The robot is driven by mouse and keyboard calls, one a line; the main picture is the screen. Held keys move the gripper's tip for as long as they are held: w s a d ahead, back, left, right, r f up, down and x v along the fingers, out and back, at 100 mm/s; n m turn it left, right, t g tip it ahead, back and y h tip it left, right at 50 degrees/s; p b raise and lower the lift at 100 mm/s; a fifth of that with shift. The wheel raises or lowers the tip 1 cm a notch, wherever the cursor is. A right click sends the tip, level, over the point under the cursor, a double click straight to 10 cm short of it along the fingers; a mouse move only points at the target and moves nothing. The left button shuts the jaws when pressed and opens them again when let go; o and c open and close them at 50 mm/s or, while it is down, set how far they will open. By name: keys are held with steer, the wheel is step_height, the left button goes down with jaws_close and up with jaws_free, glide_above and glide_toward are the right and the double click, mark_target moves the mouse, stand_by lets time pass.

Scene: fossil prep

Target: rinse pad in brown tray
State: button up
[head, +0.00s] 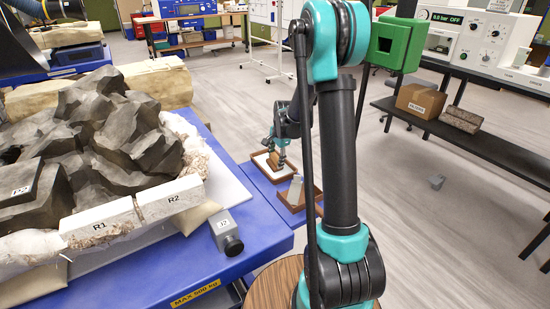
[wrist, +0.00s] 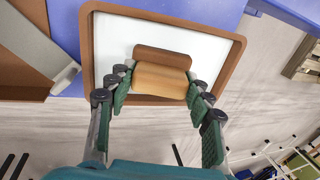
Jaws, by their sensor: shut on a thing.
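My gripper (wrist: 159,79) is shut on a tan pad (wrist: 158,76), one finger on each side, in the wrist view. A darker brown band shows along its far edge. The pad is over the white inside of a brown-rimmed tray (wrist: 238,65); I cannot tell whether it touches the bottom. In the head view my gripper (head: 278,158) is low over the same tray (head: 257,167), on the blue table's far right part; the pad is too small to make out there.
A second brown tray (head: 284,204) with an upright grey piece (head: 295,188) stands nearer; that piece also shows in the wrist view (wrist: 50,78). Dark rocks (head: 115,125) in a plaster jacket fill the table's left. A small grey device (head: 227,234) sits near the table edge.

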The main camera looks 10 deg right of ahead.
stand_by(0.3)
steer(key=shift+w+a, duration=0.2)
steer(key=shift+w, duration=0.3)
steer(key=shift+s, duration=0.1)
steer(key=shift+s+d, duration=0.2)
steer(key=shift+s, duration=0.25)
steer(key=shift+w+a, duration=0.2)
steer(key=shift+w, duration=0.35)
steer(key=shift+s, duration=0.2)
steer(key=shift+s+d, duration=0.2)
steer(key=shift+s, duration=0.15)
steer(key=shift+w, duration=0.15)
